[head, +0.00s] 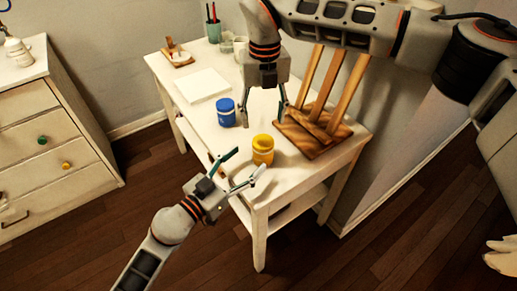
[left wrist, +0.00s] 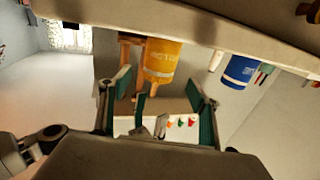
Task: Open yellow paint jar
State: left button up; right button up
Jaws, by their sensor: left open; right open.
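The yellow paint jar (head: 263,150) stands upright near the front edge of the white table. In the left wrist view the yellow jar (left wrist: 164,60) hangs upside down in the picture, beyond the finger gap. I cannot tell whether its lid is on. My left gripper (head: 244,168) is open and empty, low at the table's front edge, just left of and below the jar. Its spread fingers (left wrist: 163,103) show in the left wrist view, apart from the jar. My right gripper (head: 264,110) is open, pointing down above the table behind the yellow jar, and holds nothing.
A blue paint jar (head: 226,113) stands to the left of the yellow one. A wooden easel (head: 318,125) stands close on the right. A white canvas (head: 202,86), a brush cup (head: 213,31) and a small wooden stand (head: 177,56) lie behind. A dresser (head: 50,135) is at left.

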aim_at(256, 152)
pick_arm(q)
jog(key=x, duration=0.7)
jog(key=shift+w+d, duration=0.15)
jog(key=shift+d, duration=0.1)
